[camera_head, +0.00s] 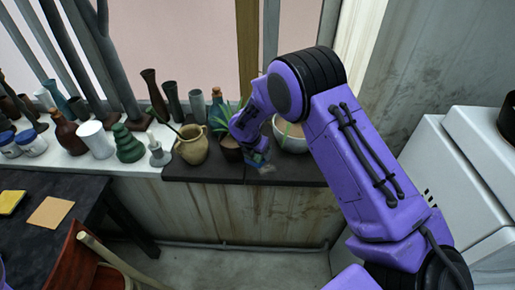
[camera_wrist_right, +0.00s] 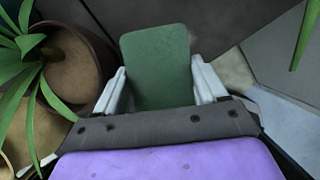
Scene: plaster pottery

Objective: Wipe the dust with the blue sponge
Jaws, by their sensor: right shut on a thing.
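My right gripper (camera_head: 256,155) is over the dark part of the sill, between a potted plant and a white pot. In the wrist view its two pale fingers (camera_wrist_right: 160,92) are shut on a flat, rounded block (camera_wrist_right: 156,60). The block's upper face looks green there; in the head view a small blue-green bit (camera_head: 258,158) shows at the fingertips, likely the sponge. A pale brownish patch (camera_head: 267,169), likely dust, lies beside it near the sill's front edge. I cannot tell whether the sponge touches the surface. My left gripper is not in view.
A brown pot with a green plant (camera_wrist_right: 75,65) is close on the left of the gripper. A white pot (camera_head: 291,141) stands to the right. A tan jug (camera_head: 191,147) and several vases line the sill. A yellow sponge (camera_head: 11,201) lies on the dark table.

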